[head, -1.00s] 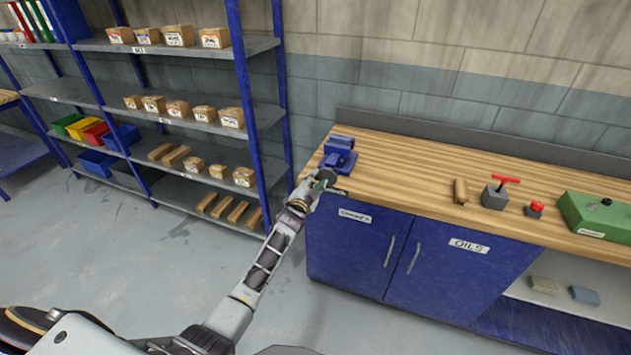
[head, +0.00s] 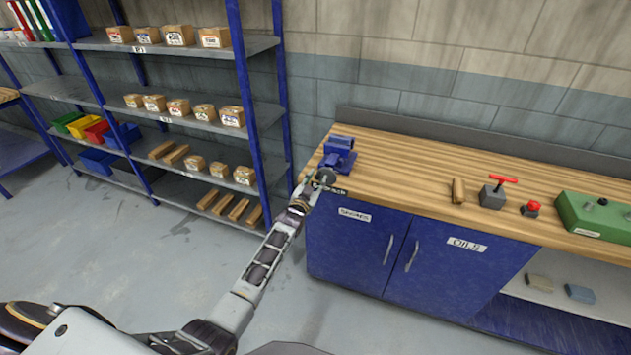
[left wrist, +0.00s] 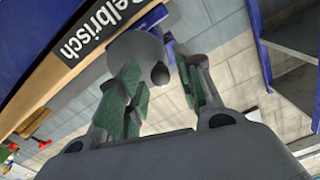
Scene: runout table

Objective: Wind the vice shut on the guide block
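The blue vice (head: 338,155) stands at the left front corner of the wooden bench. Its round grey handwheel (head: 326,176) faces the front edge. In the left wrist view the handwheel (left wrist: 135,48) shows as a grey disc with a dark knob (left wrist: 160,75). My left gripper (head: 314,184) is at the handwheel. In the left wrist view its green-padded fingers (left wrist: 163,90) are spread, with the knob between them and a visible gap to the right finger. I cannot make out the guide block in the vice's jaws. My right gripper is not in view.
On the bench (head: 400,170) lie a small wooden piece (head: 458,190), a grey block with a red T-handle (head: 493,196), a red button (head: 531,209) and a green box (head: 597,214). A label (left wrist: 88,27) is on the bench edge by the vice. Shelving (head: 240,100) stands left.

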